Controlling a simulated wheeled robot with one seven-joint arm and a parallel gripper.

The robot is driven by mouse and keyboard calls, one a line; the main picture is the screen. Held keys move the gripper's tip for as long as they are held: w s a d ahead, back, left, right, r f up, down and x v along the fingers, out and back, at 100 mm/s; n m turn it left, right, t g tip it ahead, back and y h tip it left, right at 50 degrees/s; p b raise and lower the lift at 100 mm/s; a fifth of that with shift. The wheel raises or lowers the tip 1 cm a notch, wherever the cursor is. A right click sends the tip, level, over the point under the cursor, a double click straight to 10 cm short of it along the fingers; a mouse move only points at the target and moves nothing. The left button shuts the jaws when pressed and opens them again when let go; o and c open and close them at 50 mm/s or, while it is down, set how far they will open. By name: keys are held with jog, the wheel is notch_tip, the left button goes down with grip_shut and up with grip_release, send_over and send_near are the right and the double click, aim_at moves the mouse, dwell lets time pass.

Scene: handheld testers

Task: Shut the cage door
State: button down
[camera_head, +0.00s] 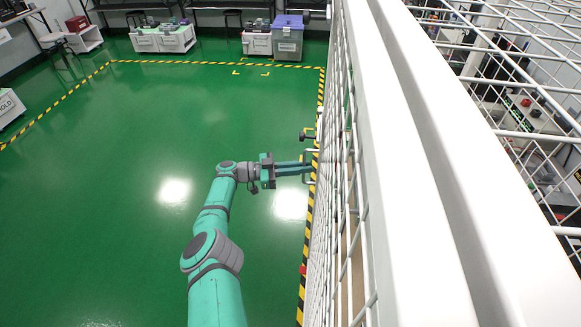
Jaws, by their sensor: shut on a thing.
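The cage door (326,215) appears as white wire mesh seen nearly edge-on, right of the middle of the head view. Its angle to the cage frame is hard to judge from here. A pale bar handle (307,152) sticks out from the mesh to the left. My gripper (308,169) reaches it from the left, with its teal fingers level and shut on the handle. The fingertips and the grasped part of the bar are partly hidden against the mesh. A dark latch or knob (306,137) sits just beyond the handle.
Thick white cage beams (410,150) fill the right side, with a mesh roof (500,60) over shelves and equipment. Open green floor (130,180) lies left, edged by yellow-black tape. White cabinets (163,40) and a grey-purple bin (288,38) stand at the back.

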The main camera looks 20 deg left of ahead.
jog(key=shift+w+d+r+g, duration=0.15)
jog(key=shift+w+d, duration=0.15)
jog(key=shift+d, duration=0.35)
jog(key=shift+w+d+f+g, duration=0.15)
jog(key=shift+w+d, duration=0.1)
jog(key=shift+d, duration=0.35)
jog(key=shift+r, duration=0.1)
jog(key=c, duration=2.2)
grip_release()
jog(key=shift+o, duration=0.4)
jog(key=shift+d, duration=0.1)
jog(key=shift+h, duration=0.3)
jog(key=shift+s, duration=0.1)
